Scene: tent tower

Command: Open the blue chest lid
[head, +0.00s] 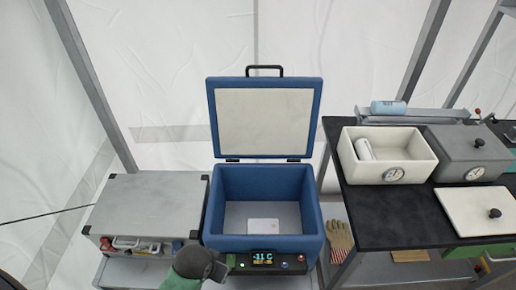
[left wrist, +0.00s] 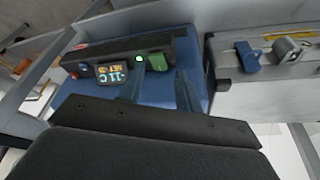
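The blue chest (head: 212,205) stands in the middle of the head view. Its lid (head: 267,83) is open and stands upright on its hinges, with the pale inner face toward me and a black handle (head: 265,68) on top. My left gripper (head: 222,268) is low at the chest's front left corner, beside the control panel (head: 264,257). In the left wrist view its two fingers (left wrist: 160,82) are spread with nothing between them, in front of the chest's front (left wrist: 195,57). I cannot tell if they touch the chest. My right gripper is not in view.
A white packet (head: 263,225) lies inside the chest. A grey case (head: 150,203) is on the left. On the right, a black table (head: 380,222) bears an open white box (head: 410,172), a grey box (head: 468,152) and a loose lid (head: 475,215). Gloves (head: 339,238) hang beside the chest.

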